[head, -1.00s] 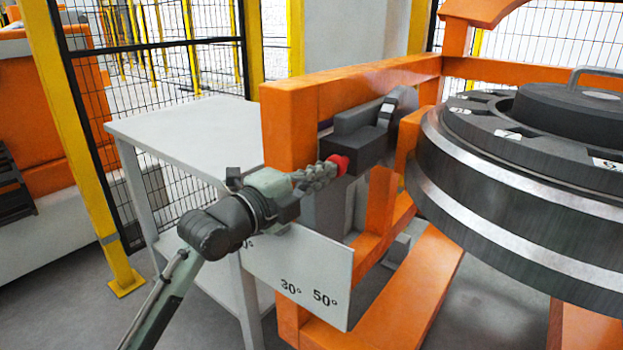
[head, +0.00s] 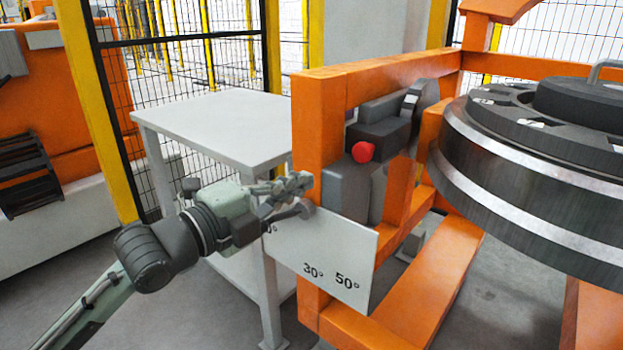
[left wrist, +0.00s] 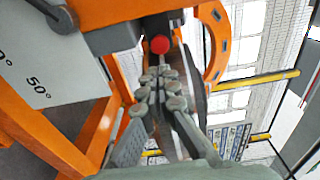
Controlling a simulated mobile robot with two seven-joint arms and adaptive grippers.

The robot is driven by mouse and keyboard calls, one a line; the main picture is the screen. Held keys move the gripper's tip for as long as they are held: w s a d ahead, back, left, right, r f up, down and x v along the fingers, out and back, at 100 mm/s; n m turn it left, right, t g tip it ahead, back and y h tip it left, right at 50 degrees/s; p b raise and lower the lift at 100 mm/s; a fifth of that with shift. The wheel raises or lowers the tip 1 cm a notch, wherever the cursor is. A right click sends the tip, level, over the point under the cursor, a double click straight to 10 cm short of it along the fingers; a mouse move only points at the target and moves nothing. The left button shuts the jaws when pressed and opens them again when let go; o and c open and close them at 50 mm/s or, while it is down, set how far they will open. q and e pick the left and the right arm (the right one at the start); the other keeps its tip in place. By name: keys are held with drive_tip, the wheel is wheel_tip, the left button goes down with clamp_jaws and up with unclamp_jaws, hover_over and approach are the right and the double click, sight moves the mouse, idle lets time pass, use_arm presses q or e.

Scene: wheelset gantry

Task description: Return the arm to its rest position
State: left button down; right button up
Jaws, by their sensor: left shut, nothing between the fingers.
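My left gripper (head: 300,193) is shut and empty in the head view, in front of the orange gantry frame (head: 318,130). It is left of and below a red knob (head: 363,152) on the dark grey drive unit (head: 385,131), with a gap between them. In the left wrist view the shut fingers (left wrist: 160,82) point toward the red knob (left wrist: 160,44). A white angle plate (head: 335,262) marked 30° and 50° stands just below and right of the gripper; part of its scale is hidden behind the gripper. My right gripper is not in view.
A grey wheelset (head: 540,190) fills the right side. A light grey table (head: 225,120) stands behind my left arm. Yellow posts (head: 95,100) and mesh fencing stand behind. Open floor (head: 60,270) lies at the lower left.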

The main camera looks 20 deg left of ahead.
use_arm(q)
drive_tip(key=shift+s, duration=0.15)
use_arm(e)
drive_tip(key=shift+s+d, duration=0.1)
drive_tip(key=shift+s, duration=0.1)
use_arm(q)
drive_tip(key=s+a+f+n+g+y+p, duration=0.15)
drive_tip(key=f+n, duration=0.25)
drive_tip(key=f, duration=0.4)
drive_tip(key=a+f+n+g+y, duration=0.2)
drive_tip(key=a+f+n+y, duration=0.15)
drive_tip(key=f, duration=0.55)
drive_tip(key=s+a+f+n+g+y, duration=0.15)
drive_tip(key=f+n, duration=0.25)
drive_tip(key=f, duration=0.4)
drive_tip(key=s+a+f+n+g+y+p, duration=0.1)
drive_tip(key=s+f+n+g, duration=0.7)
drive_tip(key=s+f, duration=0.9)
wheel_tip(320, 180, down, 3)
drive_tip(key=shift+s+r+n+y, duration=0.15)
drive_tip(key=shift+s+n+y, duration=0.1)
drive_tip(key=shift+n+y, duration=0.45)
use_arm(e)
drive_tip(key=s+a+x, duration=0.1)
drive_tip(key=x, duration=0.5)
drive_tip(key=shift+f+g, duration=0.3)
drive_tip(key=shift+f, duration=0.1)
